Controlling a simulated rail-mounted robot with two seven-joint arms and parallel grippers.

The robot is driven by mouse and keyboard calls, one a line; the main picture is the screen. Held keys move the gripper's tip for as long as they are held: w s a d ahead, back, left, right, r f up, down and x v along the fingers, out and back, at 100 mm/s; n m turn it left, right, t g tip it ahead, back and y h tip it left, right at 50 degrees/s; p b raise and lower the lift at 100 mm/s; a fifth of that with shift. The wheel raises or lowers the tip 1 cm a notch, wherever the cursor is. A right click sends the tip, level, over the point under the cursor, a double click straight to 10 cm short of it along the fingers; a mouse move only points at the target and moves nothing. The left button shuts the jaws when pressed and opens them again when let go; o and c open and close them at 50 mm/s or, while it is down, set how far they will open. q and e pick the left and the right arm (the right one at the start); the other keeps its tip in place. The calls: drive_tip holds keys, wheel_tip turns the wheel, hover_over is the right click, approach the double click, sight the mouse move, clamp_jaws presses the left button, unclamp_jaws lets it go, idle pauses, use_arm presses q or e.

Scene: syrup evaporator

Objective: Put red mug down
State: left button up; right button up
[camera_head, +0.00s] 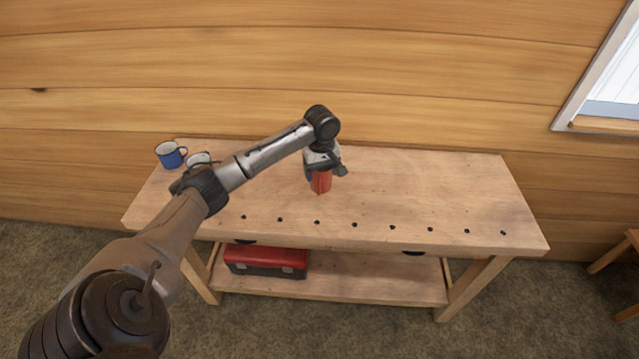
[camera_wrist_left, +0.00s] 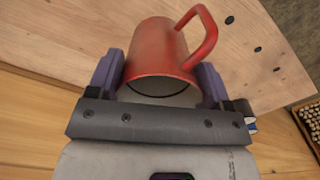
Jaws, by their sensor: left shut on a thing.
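The red mug (camera_head: 321,182) is at the middle of the wooden workbench (camera_head: 430,195), under my left gripper (camera_head: 322,166). In the left wrist view the red mug (camera_wrist_left: 162,50) sits between the two fingers of my left gripper (camera_wrist_left: 163,82), which is shut on it. Its handle points up and to the right in that view. The mug looks upright in the head view, at or just above the bench top; I cannot tell whether its base touches. My right gripper is not in view.
A blue mug (camera_head: 170,155) and a white mug (camera_head: 199,158) stand at the bench's back left, the white one partly behind my left arm. A red toolbox (camera_head: 266,261) is on the lower shelf. The right half of the bench top is clear. A wooden wall is behind.

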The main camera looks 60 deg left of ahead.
use_arm(q)
drive_tip(key=shift+s+a+f+b, duration=0.1)
drive_tip(key=shift+a+f+b, duration=1.35)
drive_tip(key=shift+a+f, duration=3.65)
drive_tip(key=shift+r, duration=0.1)
drive_tip(key=o, duration=1)
drive_tip(key=shift+f, duration=0.2)
drive_tip(key=shift+c, duration=0.2)
